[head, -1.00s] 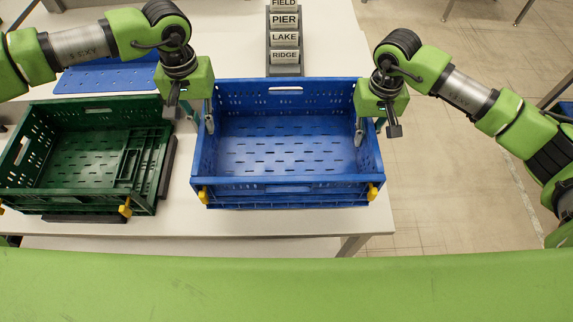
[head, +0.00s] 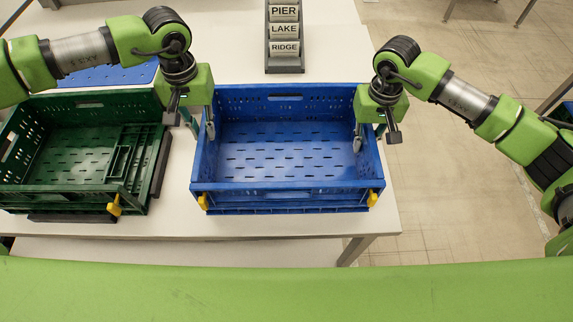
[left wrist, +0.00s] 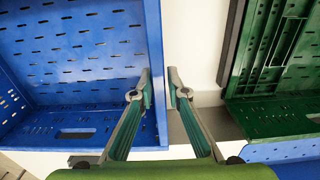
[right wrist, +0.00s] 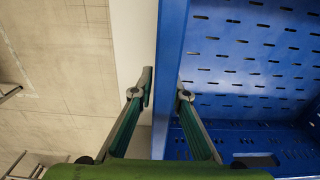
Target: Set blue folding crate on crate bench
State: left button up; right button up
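The blue folding crate (head: 290,188) is open, empty and upright, over the front right part of a white bench (head: 365,222). I cannot tell whether its base touches the bench. My left gripper (head: 199,128) is at its left wall, and my right gripper (head: 369,135) is at its right wall. In the left wrist view, the fingers (left wrist: 161,90) close around the crate's wall (left wrist: 157,50), one inside and one outside. In the right wrist view, the fingers (right wrist: 165,95) likewise pinch the other wall (right wrist: 170,40). Yellow latches show at the front corners.
A green crate (head: 60,199) stands close on the left, with a narrow gap to the blue one. A rack of name signs (head: 285,68) stands behind. A blue flat panel (head: 105,76) lies at the back left. Open floor (head: 440,180) is at the right.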

pick_arm(q)
jog(key=shift+o, duration=0.6)
jog(key=shift+r, duration=0.15)
pick_arm(e)
jog(key=shift+o, duration=0.6)
jog(key=shift+r, duration=0.1)
jog(key=shift+r, duration=0.4)
notch_tip(320, 180, up, 11)
jog(key=shift+r, duration=0.1)
pick_arm(q)
notch_tip(320, 180, up, 12)
